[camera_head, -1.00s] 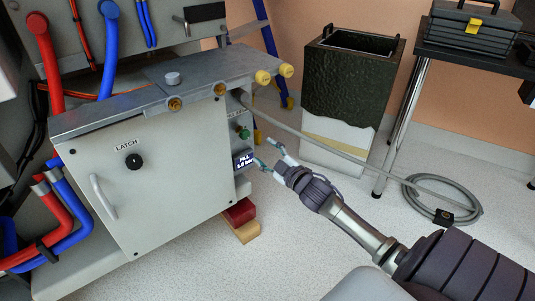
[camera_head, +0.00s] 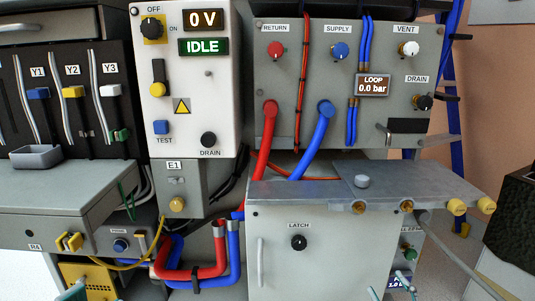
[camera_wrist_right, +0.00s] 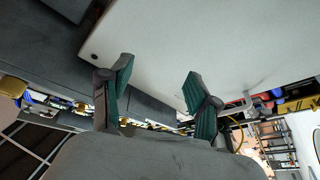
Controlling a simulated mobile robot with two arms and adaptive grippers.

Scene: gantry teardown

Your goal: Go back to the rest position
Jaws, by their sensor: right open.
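My right gripper (camera_head: 391,286) shows only by its teal fingertips at the bottom edge of the head view, in front of the lower right of the cabinet with the LATCH knob (camera_head: 325,270). In the right wrist view my right gripper (camera_wrist_right: 160,76) has its two teal-padded fingers spread apart with nothing between them. A large pale flat surface (camera_wrist_right: 225,40) fills much of that view beyond the fingers. A teal and white tip, seemingly my left gripper (camera_head: 76,290), shows at the bottom left of the head view; its fingers are mostly cut off.
A grey shelf (camera_head: 320,192) with yellow-capped ends juts out above the cabinet. Red (camera_head: 264,150) and blue (camera_head: 318,140) hoses drop from the panel above. A grey hose (camera_head: 450,255) runs down at the right. A dark bin (camera_head: 518,225) stands at the far right.

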